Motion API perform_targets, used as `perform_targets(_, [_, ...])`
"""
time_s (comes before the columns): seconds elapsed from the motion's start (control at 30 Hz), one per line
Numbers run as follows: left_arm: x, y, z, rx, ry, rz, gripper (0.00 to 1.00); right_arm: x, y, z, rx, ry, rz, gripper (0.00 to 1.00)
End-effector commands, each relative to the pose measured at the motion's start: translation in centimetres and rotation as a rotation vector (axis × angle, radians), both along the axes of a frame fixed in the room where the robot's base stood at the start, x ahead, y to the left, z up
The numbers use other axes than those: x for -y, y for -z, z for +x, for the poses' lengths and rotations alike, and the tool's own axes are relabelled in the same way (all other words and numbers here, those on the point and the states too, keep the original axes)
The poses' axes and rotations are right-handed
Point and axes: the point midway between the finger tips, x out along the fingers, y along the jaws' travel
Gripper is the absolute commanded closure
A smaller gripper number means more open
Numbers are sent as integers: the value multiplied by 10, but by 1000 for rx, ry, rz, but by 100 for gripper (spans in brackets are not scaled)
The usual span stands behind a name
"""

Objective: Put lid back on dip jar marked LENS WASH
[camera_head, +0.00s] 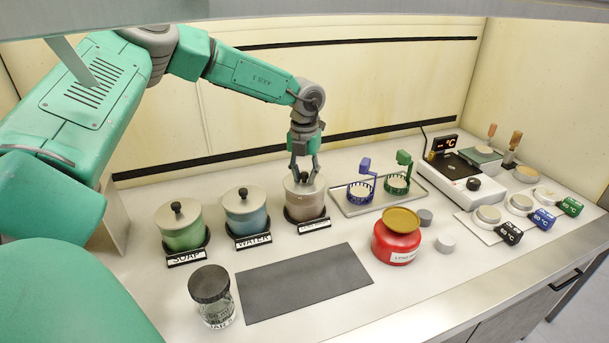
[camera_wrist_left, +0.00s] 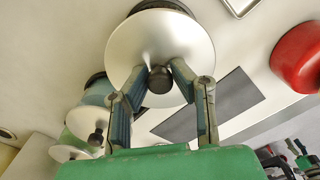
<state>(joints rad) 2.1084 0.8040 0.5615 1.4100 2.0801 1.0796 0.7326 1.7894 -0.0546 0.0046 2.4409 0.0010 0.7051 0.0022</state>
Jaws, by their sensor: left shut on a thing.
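The third dip jar (camera_head: 307,207) holds a brownish liquid and stands in a dark holder with a small label plate (camera_head: 314,225), too small to read surely. A pale round lid (camera_head: 292,184) with a dark knob is at its mouth; I cannot tell whether it rests on the rim or is just above it. My left gripper (camera_head: 305,178) points down from above and is shut on the lid's knob. In the left wrist view the fingers meet at the dark knob (camera_wrist_left: 160,80) in the middle of the lid (camera_wrist_left: 150,42). My right gripper is not in view.
Lidded SOAP (camera_head: 183,233) and WATER (camera_head: 247,220) jars stand to the left. A glass jar (camera_head: 217,312) and dark mat (camera_head: 305,284) lie in front. A red jar (camera_head: 396,247) and a tray (camera_head: 421,190) with two baskets are to the right. A hot plate (camera_head: 459,176) stands farther right.

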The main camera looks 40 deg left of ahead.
Motion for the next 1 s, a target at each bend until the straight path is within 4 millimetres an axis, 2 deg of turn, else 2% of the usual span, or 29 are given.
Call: perform_targets(1.0, [1,0,0,0,-2,-2,100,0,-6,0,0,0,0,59])
